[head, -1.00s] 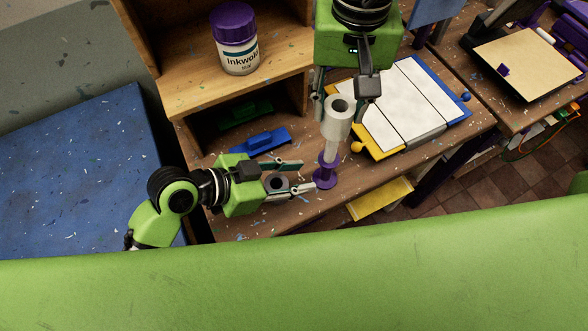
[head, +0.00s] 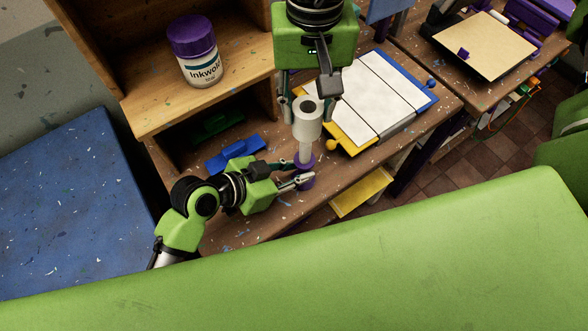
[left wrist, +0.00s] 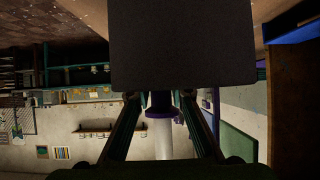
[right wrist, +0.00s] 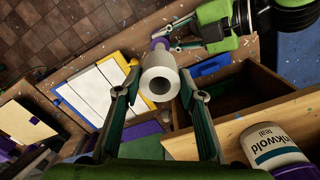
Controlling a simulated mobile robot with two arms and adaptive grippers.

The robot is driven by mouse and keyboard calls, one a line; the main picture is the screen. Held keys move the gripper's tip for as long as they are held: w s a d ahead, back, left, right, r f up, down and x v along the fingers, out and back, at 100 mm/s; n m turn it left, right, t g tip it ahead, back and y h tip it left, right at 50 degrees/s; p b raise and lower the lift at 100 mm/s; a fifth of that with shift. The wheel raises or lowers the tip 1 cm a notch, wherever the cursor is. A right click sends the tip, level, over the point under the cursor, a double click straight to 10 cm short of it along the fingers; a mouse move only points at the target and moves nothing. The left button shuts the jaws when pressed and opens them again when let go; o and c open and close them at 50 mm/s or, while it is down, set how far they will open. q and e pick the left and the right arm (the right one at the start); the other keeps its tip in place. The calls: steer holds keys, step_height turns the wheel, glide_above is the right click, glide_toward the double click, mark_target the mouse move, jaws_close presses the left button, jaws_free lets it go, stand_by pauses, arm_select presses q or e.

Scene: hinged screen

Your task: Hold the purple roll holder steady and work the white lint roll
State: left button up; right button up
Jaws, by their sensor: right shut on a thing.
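The purple roll holder (head: 306,163) stands upright near the table's front edge, with a narrower pale shaft above its purple part. The white lint roll (head: 308,124) is upright at the top of that shaft, its dark hole facing up. My right gripper (head: 305,106) is shut on the roll from above; the right wrist view shows the roll (right wrist: 160,72) between its fingers. My left gripper (head: 303,171) has its fingers around the holder's purple part, low down. In the left wrist view the holder (left wrist: 163,104) lies between the fingers, which look open. Contact there cannot be told.
A white panelled screen (head: 372,98) with blue and yellow edges lies just right of the roll. Blue (head: 234,152) and green (head: 216,127) pieces lie left of it. An Inkwold jar (head: 196,52) stands on the wooden shelf. A yellow drawer-like piece (head: 360,193) juts below the table edge.

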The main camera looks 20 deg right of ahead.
arm_select(q)
jaws_close()
steer(key=shift+s+f, duration=0.1)
steer(key=shift+f, duration=0.05)
stand_by(0.9)
steer(key=o, duration=0.8)
jaws_free()
steer(key=c, duration=0.9)
jaws_close()
